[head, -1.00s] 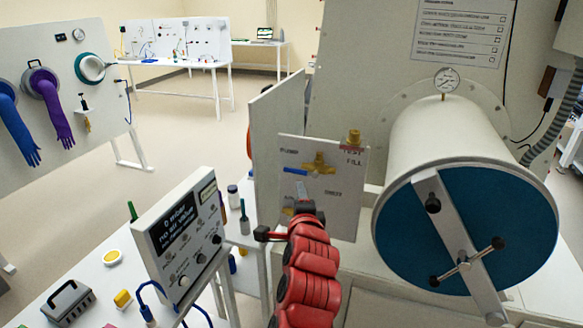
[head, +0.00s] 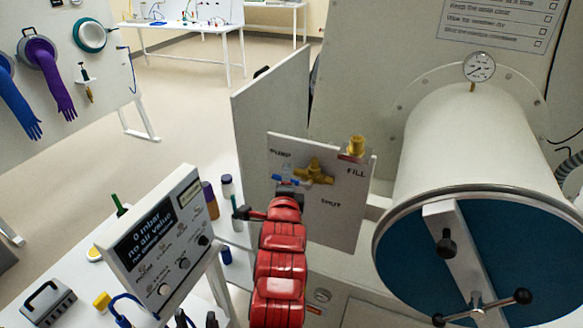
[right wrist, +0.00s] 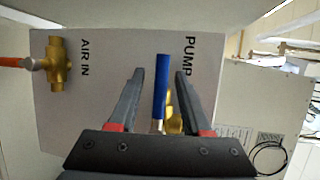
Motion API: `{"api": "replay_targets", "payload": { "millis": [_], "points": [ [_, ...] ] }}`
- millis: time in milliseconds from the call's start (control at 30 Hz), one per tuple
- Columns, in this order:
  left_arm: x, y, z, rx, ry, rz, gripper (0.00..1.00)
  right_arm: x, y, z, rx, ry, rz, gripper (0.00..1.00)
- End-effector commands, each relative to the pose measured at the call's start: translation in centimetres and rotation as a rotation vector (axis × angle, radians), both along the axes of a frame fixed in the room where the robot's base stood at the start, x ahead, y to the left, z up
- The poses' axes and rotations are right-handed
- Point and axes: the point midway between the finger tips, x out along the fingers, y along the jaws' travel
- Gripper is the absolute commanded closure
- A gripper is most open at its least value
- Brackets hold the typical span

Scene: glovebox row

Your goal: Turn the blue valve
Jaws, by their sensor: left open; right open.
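The blue valve handle (head: 285,180) sits by a brass fitting (head: 314,171) on a pale panel marked PUMP, FILL and SHUT. My right gripper (head: 288,194), on the red arm, is at the handle and hides part of it. In the right wrist view, the handle (right wrist: 161,85) points up between the two open fingers of my right gripper (right wrist: 158,76), with a gap on each side. A brass part shows behind it. Two dark tips at the bottom edge of the head view look like my left gripper (head: 197,319), open and away from the valve.
A large drum with a blue door (head: 400,230) stands close on the right. A display box (head: 160,238) stands at the left, reading 0 mbar. A brass AIR IN valve (right wrist: 58,63) shows in the right wrist view. Small bottles (head: 227,186) stand left of the panel.

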Motion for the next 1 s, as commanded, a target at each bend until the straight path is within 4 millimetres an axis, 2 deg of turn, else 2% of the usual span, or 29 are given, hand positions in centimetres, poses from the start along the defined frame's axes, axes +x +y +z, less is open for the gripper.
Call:
{"api": "replay_targets", "payload": {
  "millis": [300,367,567,600,1000],
  "points": [
    [-0.01,0.0,0.04,0.0,0.0,0.0,0.5,-0.02,0.11,-0.11,0.0,0.001,0.0,0.52],
    [0.0,0.0,0.04,0.0,0.001,0.0,0.5,-0.02,0.1,-0.11,0.0,0.001,0.0,0.61],
    [0.0,0.0,0.05,0.0,0.0,0.0,0.5,-0.02,0.1,-0.11,0.0,0.001,0.0,0.97],
    [0.0,0.0,0.05,0.0,0.0,0.0,0.5,-0.02,0.09,-0.11,0.0,0.001,0.0,1.0],
    [0.0,0.0,0.04,0.0,0.0,0.0,0.5,-0.02,0.09,-0.12,0.0,0.001,0.0,1.0]
  ]
}}
